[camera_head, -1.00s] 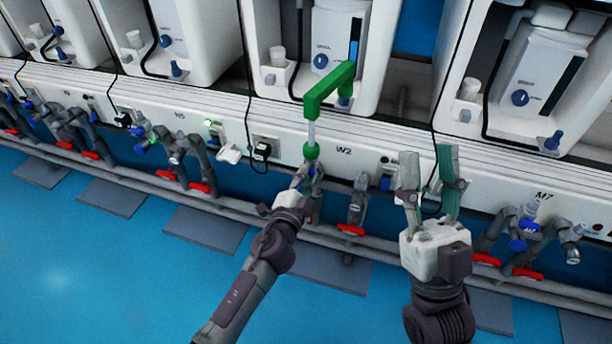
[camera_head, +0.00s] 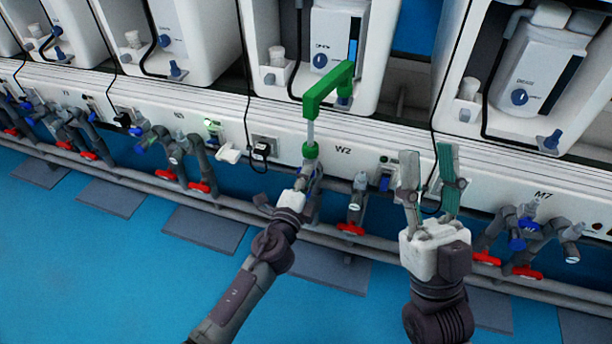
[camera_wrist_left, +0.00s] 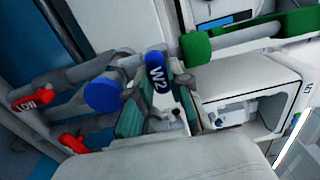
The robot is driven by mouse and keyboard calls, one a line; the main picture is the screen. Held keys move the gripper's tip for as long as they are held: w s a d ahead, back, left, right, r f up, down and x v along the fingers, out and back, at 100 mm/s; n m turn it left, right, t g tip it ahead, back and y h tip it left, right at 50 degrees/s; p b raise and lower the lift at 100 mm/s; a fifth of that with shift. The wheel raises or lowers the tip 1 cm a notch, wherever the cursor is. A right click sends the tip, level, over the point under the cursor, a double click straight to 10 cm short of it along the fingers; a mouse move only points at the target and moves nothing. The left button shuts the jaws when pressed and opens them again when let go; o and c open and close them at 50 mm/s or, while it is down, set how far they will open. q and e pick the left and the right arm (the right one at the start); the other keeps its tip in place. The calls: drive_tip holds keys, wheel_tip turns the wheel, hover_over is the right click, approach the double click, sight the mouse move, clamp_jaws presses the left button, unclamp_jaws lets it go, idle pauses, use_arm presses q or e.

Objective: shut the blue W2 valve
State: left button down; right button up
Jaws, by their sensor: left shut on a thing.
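The blue W2 valve handle (camera_wrist_left: 156,72) shows in the left wrist view, upright in the picture with its white W2 lettering facing the camera. My left gripper (camera_wrist_left: 158,112) has its teal-padded fingers on either side of the handle's lower part and is shut on it. In the head view my left gripper (camera_head: 305,178) is at the pipework below the W2 label (camera_head: 343,149); the valve there is mostly hidden by the fingers. My right gripper (camera_head: 430,180) is open and empty, right of the W2 label, in front of the white panel.
A green bent handle (camera_head: 328,88) stands above the W2 pipes, close to my left gripper. Red valve handles (camera_head: 351,229) line the low pipe. A black cable (camera_head: 436,110) hangs near my right gripper. Blue floor (camera_head: 110,270) is open in front.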

use_arm(q)
drive_tip(key=shift+f, duration=0.1)
drive_tip(key=c, duration=1.1)
unclamp_jaws()
drive_tip(key=v, duration=1.2)
